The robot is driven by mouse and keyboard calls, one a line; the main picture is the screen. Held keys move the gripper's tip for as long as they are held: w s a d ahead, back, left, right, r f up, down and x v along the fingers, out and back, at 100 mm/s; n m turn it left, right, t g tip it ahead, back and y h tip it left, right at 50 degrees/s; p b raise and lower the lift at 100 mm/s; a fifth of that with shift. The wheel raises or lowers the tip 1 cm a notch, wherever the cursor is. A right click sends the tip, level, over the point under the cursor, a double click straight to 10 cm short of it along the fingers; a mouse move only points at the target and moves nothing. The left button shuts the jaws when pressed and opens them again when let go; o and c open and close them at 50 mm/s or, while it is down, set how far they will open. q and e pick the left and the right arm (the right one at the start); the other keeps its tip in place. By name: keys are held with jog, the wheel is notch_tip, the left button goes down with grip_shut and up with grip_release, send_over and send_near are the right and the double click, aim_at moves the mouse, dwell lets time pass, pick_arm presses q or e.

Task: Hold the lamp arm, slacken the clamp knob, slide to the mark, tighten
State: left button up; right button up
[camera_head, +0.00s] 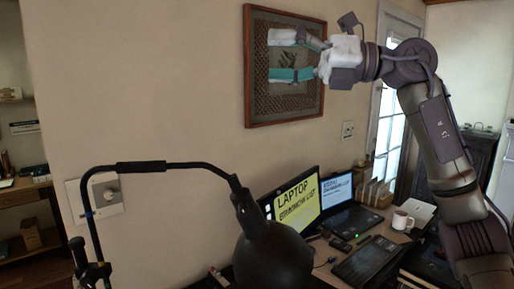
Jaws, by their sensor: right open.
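A black desk lamp stands in the foreground. Its thin lamp arm (142,167) rises at the left, bends over with a thicker sleeve, and runs right to a dark shade (274,256) at the bottom centre. Dark joint parts (90,268) sit low on the upright at the left; I cannot tell whether the clamp knob is among them. My left gripper is not in view.
A framed picture (256,90) hangs on the wall.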

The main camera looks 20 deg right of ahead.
jog(key=w+a+f+n+g+h, duration=0.2)
jog(key=a+f+h, duration=0.3)
jog(key=a+f, duration=0.25)
jog(key=n+g+h, duration=0.2)
jog(key=h, duration=0.8)
send_near(241, 191)
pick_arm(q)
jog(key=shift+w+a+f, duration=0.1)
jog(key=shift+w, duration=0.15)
pick_arm(e)
jog(key=x, duration=1.3)
jog(key=shift+w+d+f, duration=0.15)
jog(key=shift+w+f, duration=0.05)
jog(key=shift+w, duration=0.2)
jog(key=shift+c, duration=0.4)
